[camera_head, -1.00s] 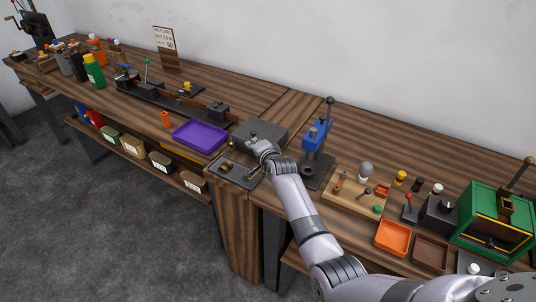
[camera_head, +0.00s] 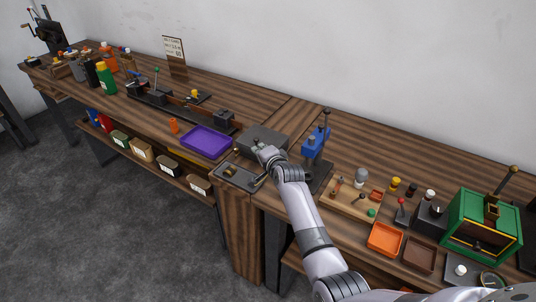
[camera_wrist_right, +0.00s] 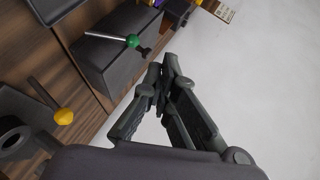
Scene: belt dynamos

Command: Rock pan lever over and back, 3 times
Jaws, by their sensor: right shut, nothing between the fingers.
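In the right wrist view a grey block (camera_wrist_right: 125,62) carries a thin metal lever ending in a green knob (camera_wrist_right: 132,41). I take this as the pan lever, though no label shows. My right gripper (camera_wrist_right: 165,72) is shut and empty, its fingertips beside the block and apart from the green knob. In the head view my right gripper (camera_head: 262,152) is at the near side of the grey block (camera_head: 268,135), whose lever is too small to make out there. My left gripper is not in view.
A yellow-knobbed lever (camera_wrist_right: 63,116) is at the left of the wrist view. In the head view a purple tray (camera_head: 206,142) lies left of the block, a dark plate (camera_head: 228,178) in front, and a blue press (camera_head: 314,143) to its right.

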